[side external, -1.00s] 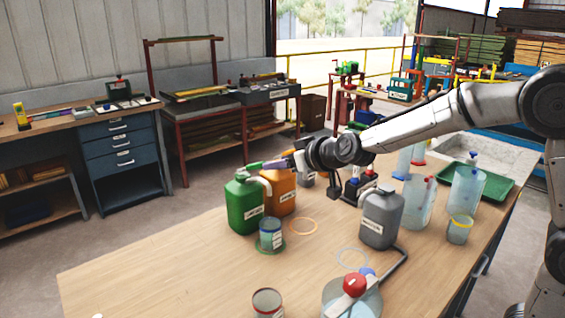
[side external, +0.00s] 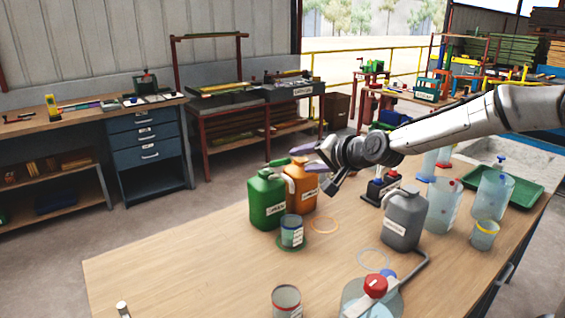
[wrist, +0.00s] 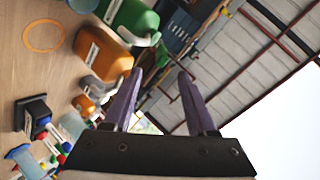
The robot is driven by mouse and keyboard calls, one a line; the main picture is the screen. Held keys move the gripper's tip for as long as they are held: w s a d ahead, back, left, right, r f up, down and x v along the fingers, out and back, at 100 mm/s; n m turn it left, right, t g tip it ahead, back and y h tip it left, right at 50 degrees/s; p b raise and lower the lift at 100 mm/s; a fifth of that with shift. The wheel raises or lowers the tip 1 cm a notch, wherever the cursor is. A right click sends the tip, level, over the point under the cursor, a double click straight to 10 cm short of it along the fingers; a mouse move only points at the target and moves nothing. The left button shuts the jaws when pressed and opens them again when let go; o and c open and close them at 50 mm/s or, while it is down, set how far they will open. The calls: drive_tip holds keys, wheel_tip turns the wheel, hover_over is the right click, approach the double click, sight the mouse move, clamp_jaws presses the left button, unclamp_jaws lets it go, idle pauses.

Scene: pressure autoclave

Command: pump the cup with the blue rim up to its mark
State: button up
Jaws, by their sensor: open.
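A clear cup with a bluish rim (side external: 291,231) stands on a green ring in front of the green jug (side external: 267,202); only a sliver of it shows at the top of the wrist view. The green jug also shows in the wrist view (wrist: 132,16). Beside it is an orange jug (side external: 301,195), also in the wrist view (wrist: 103,50). My gripper (wrist: 160,72) has its purple fingers spread with nothing between them.
A grey jug (side external: 404,218), a yellow-rimmed cup (side external: 484,235) and clear pitchers stand to the right. A dark-rimmed cup (side external: 287,302) and a vessel with a red knob (side external: 375,287) are at the front. An orange ring (side external: 325,226) lies empty. The table's front left is mostly clear.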

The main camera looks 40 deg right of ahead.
sight(281, 162)
drive_tip(key=w+f+m, duration=0.1)
drive_tip(key=w+m, duration=0.2)
drive_tip(key=m, duration=0.5)
drive_tip(key=w+f+m, duration=0.1)
drive_tip(key=w+m, duration=0.2)
drive_tip(key=m, duration=0.5)
drive_tip(key=w+f+m, duration=0.2)
drive_tip(key=w+m, duration=0.1)
drive_tip(key=m, duration=0.5)
drive_tip(key=shift+w+f+t, duration=0.1)
drive_tip(key=shift+w+t, duration=0.2)
drive_tip(key=shift+t, duration=0.1)
clamp_jaws()
idle(0.9)
